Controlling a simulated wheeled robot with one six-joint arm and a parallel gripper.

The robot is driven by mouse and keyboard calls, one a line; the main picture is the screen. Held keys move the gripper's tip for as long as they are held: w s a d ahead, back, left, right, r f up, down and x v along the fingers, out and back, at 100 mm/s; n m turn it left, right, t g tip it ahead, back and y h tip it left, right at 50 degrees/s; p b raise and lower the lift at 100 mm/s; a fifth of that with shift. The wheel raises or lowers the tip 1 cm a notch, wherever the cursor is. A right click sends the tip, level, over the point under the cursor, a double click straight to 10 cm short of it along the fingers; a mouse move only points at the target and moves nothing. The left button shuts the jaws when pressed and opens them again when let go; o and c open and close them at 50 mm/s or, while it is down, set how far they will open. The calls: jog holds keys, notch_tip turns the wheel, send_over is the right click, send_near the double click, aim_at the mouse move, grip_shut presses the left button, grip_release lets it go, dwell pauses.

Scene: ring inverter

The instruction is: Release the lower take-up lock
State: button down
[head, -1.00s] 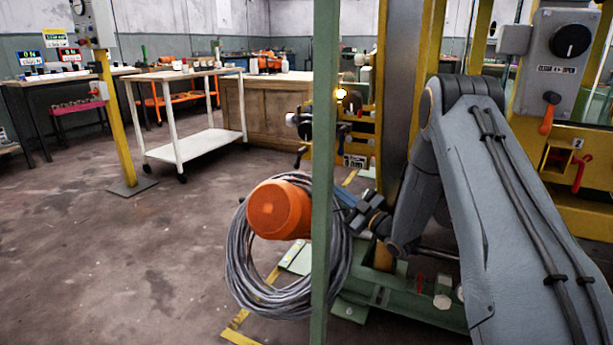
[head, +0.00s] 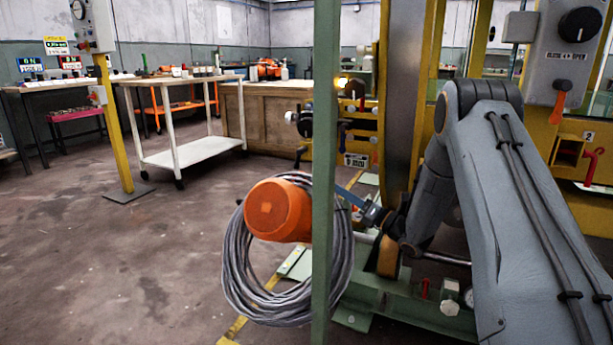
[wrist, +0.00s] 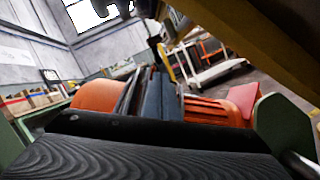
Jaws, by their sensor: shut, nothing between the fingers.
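My gripper (head: 356,203) is low in the head view, just right of the green post and close to the orange motor-like drum (head: 278,210). Its blue-grey fingers (wrist: 160,95) also show in the wrist view, shut and empty, with orange housings beyond them. I cannot tell for certain which part is the lower take-up lock. Another red handle (head: 593,165) is on the yellow frame at the right, by a "2" label.
A green post (head: 325,150) stands in front of the scene. A coil of grey cable (head: 240,280) hangs around the orange drum. A grey panel with a black knob (head: 580,25) and an orange lever (head: 560,100) is at right. A white cart (head: 190,150) stands behind. The floor at left is clear.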

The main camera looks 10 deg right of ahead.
jog(key=n, duration=0.3)
jog(key=n+y+b, duration=0.1)
jog(key=n, duration=0.2)
jog(key=shift+s+d+f+n+g, duration=0.1)
jog(key=shift+d+n+g, duration=0.05)
jog(key=shift+n+g, duration=0.2)
jog(key=b, duration=0.6)
send_near(300, 157)
jog(key=w+a, duration=0.1)
jog(key=w+a+f, duration=0.2)
jog(key=a, duration=0.1)
jog(key=shift+w+a, duration=0.1)
jog(key=shift+w, duration=0.25)
jog(key=shift+x, duration=0.8)
jog(key=shift+r, duration=0.1)
jog(key=shift+w+a+f, duration=0.3)
jog(key=shift+w+a, duration=0.1)
jog(key=shift+a, duration=0.2)
